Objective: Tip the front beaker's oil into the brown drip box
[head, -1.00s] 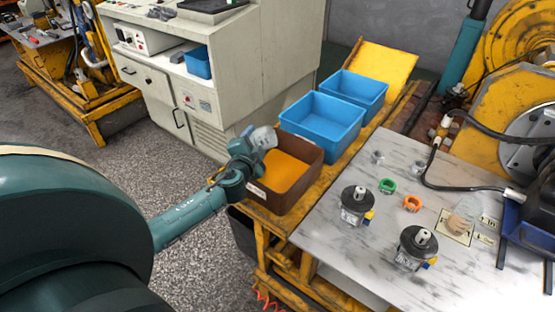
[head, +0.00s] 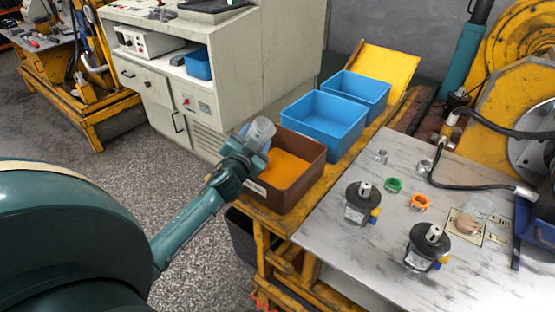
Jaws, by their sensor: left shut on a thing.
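The brown drip box (head: 283,198) stands on the yellow frame left of the marble-topped table, with an orange surface inside. My left gripper (head: 252,151) is shut on a clear beaker (head: 262,130) at the box's far left corner. The beaker is held above the rim, leaning slightly, and looks empty of dark liquid, though it is too small to be sure. A second clear beaker (head: 472,218) with brownish contents stands on a labelled mat at the right of the table. My right gripper is out of view.
Two blue boxes (head: 322,122) (head: 358,88) stand behind the brown box. On the table (head: 330,230) are two dark motors (head: 362,203) (head: 427,246), a green ring (head: 394,185), an orange ring (head: 420,203) and small metal parts (head: 381,157). A black hose runs at the right.

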